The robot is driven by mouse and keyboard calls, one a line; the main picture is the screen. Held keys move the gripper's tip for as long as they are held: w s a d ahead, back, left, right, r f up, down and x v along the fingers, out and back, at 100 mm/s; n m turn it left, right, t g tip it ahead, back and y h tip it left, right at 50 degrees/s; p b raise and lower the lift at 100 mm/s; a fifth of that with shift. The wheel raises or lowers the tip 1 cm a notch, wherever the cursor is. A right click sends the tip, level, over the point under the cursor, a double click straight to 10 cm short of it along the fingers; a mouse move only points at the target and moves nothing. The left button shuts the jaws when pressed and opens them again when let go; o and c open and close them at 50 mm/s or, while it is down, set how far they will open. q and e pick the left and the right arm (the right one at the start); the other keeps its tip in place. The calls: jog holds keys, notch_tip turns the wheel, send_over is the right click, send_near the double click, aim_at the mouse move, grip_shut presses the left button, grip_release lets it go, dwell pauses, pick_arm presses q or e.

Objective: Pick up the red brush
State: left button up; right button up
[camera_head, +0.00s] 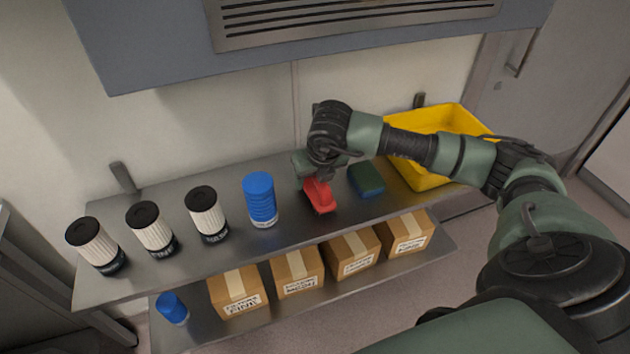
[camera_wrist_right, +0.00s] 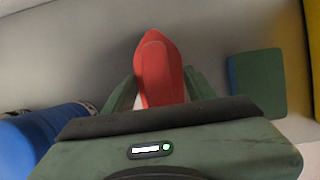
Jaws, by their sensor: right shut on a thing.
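The red brush (camera_head: 320,196) is at the upper shelf, between the blue ribbed bottle and the green sponge. My right gripper (camera_head: 313,176) reaches down over it from the right and is shut on it. In the right wrist view the brush (camera_wrist_right: 158,68) sits between the two green fingers (camera_wrist_right: 160,92), its pointed end sticking out beyond them. Whether the brush touches the shelf or is slightly raised, I cannot tell. My left gripper is not in view.
On the upper shelf (camera_head: 270,240) stand a blue bottle (camera_head: 260,200), several white ribbed canisters (camera_head: 206,214), a green sponge (camera_head: 366,180) and a yellow bin (camera_head: 420,176). The lower shelf holds several cardboard boxes (camera_head: 297,272) and a blue item (camera_head: 172,307). A grey cabinet (camera_head: 150,50) overhangs above.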

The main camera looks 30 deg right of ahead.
jog(key=shift+r, duration=0.1)
jog(key=shift+s+r, duration=0.1)
jog(key=shift+r, duration=0.1)
notch_tip(320, 180, up, 7)
jog(key=p, duration=0.3)
jog(key=s+a+p, duration=0.2)
jog(key=s+p, duration=0.1)
jog(key=s, duration=0.6)
jog(key=s+a+p, duration=0.2)
jog(key=s+p, duration=0.2)
jog(key=s, duration=0.6)
jog(key=shift+s+a+f, duration=0.15)
jog(key=shift+a+f, duration=0.15)
jog(key=shift+f, duration=0.05)
